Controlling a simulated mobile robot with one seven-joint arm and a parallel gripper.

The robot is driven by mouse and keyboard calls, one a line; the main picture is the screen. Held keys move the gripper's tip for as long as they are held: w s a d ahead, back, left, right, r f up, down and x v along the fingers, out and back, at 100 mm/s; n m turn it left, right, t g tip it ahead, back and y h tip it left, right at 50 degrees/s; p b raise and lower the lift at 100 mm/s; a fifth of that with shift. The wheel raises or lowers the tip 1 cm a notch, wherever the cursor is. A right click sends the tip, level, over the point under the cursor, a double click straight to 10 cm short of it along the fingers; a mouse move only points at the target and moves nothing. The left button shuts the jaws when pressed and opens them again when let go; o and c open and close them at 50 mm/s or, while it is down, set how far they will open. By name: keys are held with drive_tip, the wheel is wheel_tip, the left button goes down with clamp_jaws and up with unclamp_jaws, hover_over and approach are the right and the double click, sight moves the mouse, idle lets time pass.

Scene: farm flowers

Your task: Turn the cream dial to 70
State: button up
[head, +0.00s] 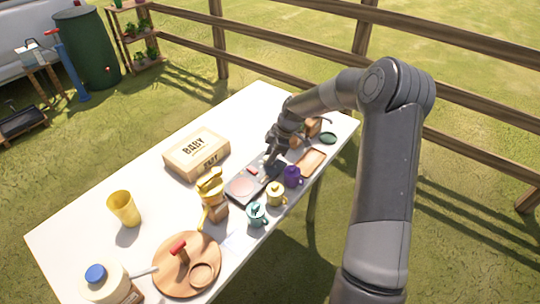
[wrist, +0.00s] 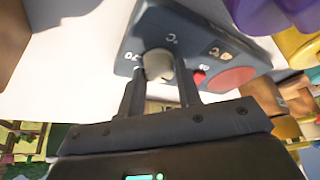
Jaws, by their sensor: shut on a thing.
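The cream dial (wrist: 158,64) sits on a dark blue-grey panel (wrist: 205,22) in the wrist view. White numbers ring it, some cut off or hidden, so I cannot read its setting. My gripper (wrist: 160,82) has its two fingers on either side of the dial and is shut on it. A red piece (wrist: 198,78) and a pink-red disc (wrist: 231,79) lie beside the dial on the same panel. In the head view my gripper (head: 270,158) reaches down to the panel's far end, and the dial is hard to make out there.
Yellow (head: 276,194), purple (head: 292,176) and teal (head: 257,213) lidded mugs stand close along the panel's near side. The table's left middle is mostly clear.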

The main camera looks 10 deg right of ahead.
drive_tip(key=m+t, duration=0.1)
drive_tip(key=m, duration=0.2)
drive_tip(key=shift+s, duration=0.15)
drive_tip(key=m, duration=0.2)
drive_tip(key=m+t+h, duration=0.1)
drive_tip(key=m, duration=0.1)
drive_tip(key=shift+a+t, duration=0.1)
drive_tip(key=shift+t, duration=0.2)
drive_tip(key=m, duration=0.2)
drive_tip(key=m+t+h, duration=0.1)
drive_tip(key=m, duration=0.1)
drive_tip(key=m+h, duration=0.1)
drive_tip(key=m, duration=0.2)
drive_tip(key=shift+s+a+t, duration=0.15)
drive_tip(key=shift+a+t, duration=0.1)
drive_tip(key=shift+t, duration=0.05)
drive_tip(key=m+h, duration=0.1)
drive_tip(key=m, duration=0.2)
drive_tip(key=m+h, duration=0.2)
drive_tip(key=m, duration=0.2)
drive_tip(key=shift+a, duration=0.2)
drive_tip(key=m+h, duration=0.1)
drive_tip(key=m, duration=0.2)
drive_tip(key=shift+m+g, duration=0.4)
drive_tip(key=shift+a+m+g+h, duration=0.1)
drive_tip(key=shift+m+g+h, duration=0.45)
drive_tip(key=shift+m, duration=1.45)
drive_tip(key=o, duration=1)
